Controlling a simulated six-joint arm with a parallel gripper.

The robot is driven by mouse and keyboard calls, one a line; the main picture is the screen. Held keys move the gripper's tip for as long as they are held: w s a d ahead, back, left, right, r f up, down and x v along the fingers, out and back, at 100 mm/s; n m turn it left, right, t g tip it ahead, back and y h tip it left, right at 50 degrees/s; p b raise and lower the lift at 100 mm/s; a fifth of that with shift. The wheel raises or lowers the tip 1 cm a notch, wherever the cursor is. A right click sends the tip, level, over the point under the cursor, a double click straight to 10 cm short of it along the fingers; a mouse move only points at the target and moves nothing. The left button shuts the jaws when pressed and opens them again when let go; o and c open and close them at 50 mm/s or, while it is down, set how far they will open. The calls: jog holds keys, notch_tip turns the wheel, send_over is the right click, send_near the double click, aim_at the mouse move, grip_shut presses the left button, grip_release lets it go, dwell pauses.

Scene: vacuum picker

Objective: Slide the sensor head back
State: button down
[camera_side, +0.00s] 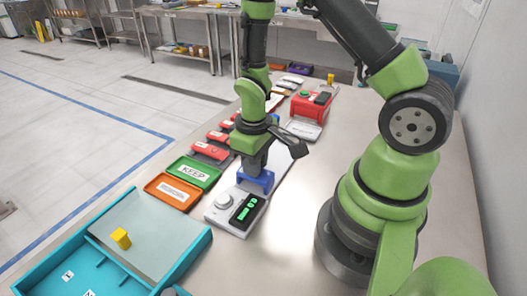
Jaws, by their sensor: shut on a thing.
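A long white device lies on the metal table, with a round knob and a dark panel with green display marks (245,210) at its near end. A blue bracket-shaped piece, apparently the sensor head (258,184), straddles the device just behind the panel. My gripper (257,170) points down and is shut on this blue piece. The fingertips are small and partly hidden against it. The pale strip of the device (282,163) runs on behind the gripper toward the back right.
A green tray marked KEEP (176,170) and an orange tray (158,193) lie left of the device. A teal bin (60,248) with a yellow block (121,238) is at front left. Red items (210,150) and a red box (309,107) stand farther back.

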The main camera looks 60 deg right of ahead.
jog(key=shift+a, duration=0.25)
jog(key=c, duration=1)
grip_release()
jog(key=shift+c, duration=0.2)
notch_tip(320, 180, up, 10)
jog(key=s+a+r+m+t+y, duration=0.1)
jog(key=s+a+r+m+t, duration=0.1)
jog(key=s+r, duration=0.3)
jog(key=s+a+r+m+t+y, duration=0.1)
jog(key=s+r+t, duration=0.4)
jog(key=r, duration=0.6)
jog(key=shift+a+m, duration=0.5)
jog(key=shift+a, duration=0.55)
